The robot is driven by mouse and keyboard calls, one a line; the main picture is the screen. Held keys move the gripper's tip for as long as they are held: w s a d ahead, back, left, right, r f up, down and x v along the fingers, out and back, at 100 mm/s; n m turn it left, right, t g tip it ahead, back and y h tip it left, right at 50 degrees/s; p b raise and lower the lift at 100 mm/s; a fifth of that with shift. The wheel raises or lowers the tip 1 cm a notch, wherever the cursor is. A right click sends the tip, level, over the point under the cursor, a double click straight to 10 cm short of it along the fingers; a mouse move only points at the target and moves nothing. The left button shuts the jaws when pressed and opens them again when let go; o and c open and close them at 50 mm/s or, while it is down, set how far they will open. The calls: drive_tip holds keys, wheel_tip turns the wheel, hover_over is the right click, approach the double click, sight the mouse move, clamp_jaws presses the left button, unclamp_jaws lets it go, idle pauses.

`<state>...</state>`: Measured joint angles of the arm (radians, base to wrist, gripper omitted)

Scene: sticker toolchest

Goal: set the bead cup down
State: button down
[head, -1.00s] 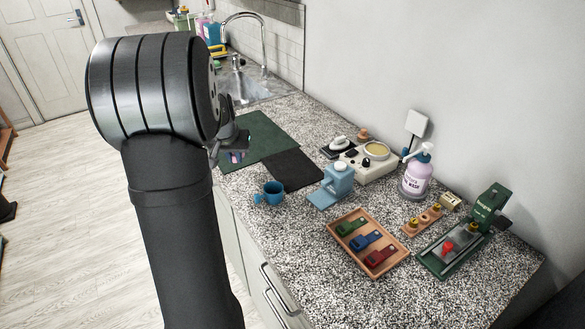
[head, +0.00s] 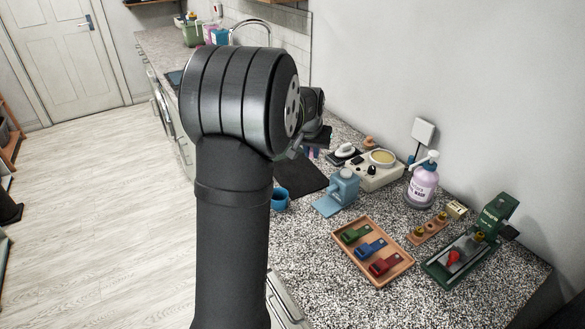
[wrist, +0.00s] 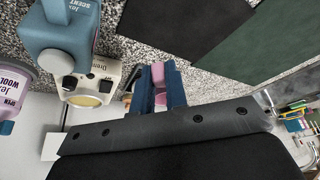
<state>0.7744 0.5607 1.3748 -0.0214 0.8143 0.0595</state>
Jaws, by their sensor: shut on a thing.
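My gripper (wrist: 157,88) has blue fingers and is shut on a small pink thing (wrist: 158,73), mostly hidden between them. In the head view my gripper (head: 311,149) is partly behind my arm, above the counter near the black mat (head: 300,175). I cannot tell whether the pink thing is part of a cup. A blue cup (head: 280,199) stands on the counter just in front of the black mat, its left side hidden by my arm. It is apart from my gripper.
A blue dispenser (head: 343,187), white warmer (head: 375,170), pump bottle (head: 422,185), wooden tray (head: 345,252) and green press (head: 490,220) stand to the right. The green mat (wrist: 265,60) lies beside the black mat.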

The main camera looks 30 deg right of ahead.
hover_over(291, 171)
drive_tip(key=f, duration=0.3)
drive_tip(key=s+a+f, duration=0.1)
drive_tip(key=f, duration=0.1)
drive_tip(key=shift+f, duration=1.9)
drive_tip(key=shift+f, duration=0.15)
drive_tip(key=c, duration=1.4)
unclamp_jaws()
drive_tip(key=shift+c, duration=0.2)
drive_tip(key=v, duration=1.2)
